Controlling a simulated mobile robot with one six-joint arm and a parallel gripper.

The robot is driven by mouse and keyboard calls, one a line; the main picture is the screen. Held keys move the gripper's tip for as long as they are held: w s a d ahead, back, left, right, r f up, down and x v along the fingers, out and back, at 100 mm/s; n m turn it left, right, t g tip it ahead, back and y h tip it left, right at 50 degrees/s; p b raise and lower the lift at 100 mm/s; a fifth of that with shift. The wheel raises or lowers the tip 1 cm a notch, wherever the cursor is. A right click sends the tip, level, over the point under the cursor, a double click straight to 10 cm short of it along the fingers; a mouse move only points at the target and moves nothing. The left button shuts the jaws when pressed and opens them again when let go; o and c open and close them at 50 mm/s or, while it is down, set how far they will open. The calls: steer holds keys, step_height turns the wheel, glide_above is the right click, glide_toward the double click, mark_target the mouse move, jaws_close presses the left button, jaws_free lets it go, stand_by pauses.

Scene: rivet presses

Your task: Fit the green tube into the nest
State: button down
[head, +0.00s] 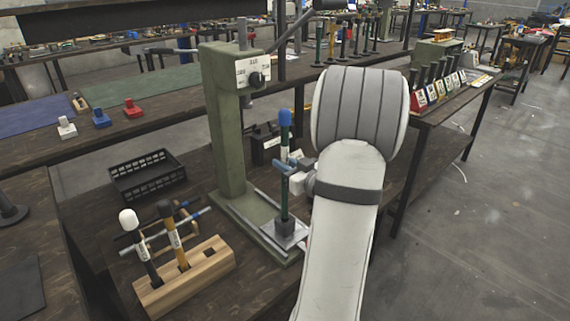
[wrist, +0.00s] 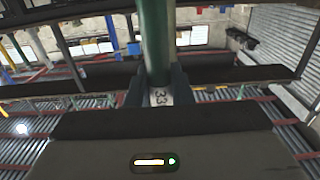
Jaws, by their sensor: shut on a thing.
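The green tube (head: 284,201) is upright, with a blue cap on top and a white label below the cap. My gripper (head: 287,164) is shut on it below the label. The nest (head: 285,227) is a small dark block on a metal plate at the foot of the green press (head: 222,125). The tube's lower end meets the top of the nest in the head view; I cannot tell whether it is inside.
The press column stands close to the left of the tube. Red and blue blocks sit on the back bench (head: 35,143).

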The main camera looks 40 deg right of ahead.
steer(key=shift+f+b, duration=2.25)
steer(key=shift+f, duration=0.7)
steer(key=c, duration=1.2)
jaws_free()
steer(key=s+p, duration=0.1)
steer(key=s, duration=0.6)
steer(key=shift+s+d+p, duration=0.2)
steer(key=shift+s+p, duration=0.15)
steer(key=shift+s, duration=0.05)
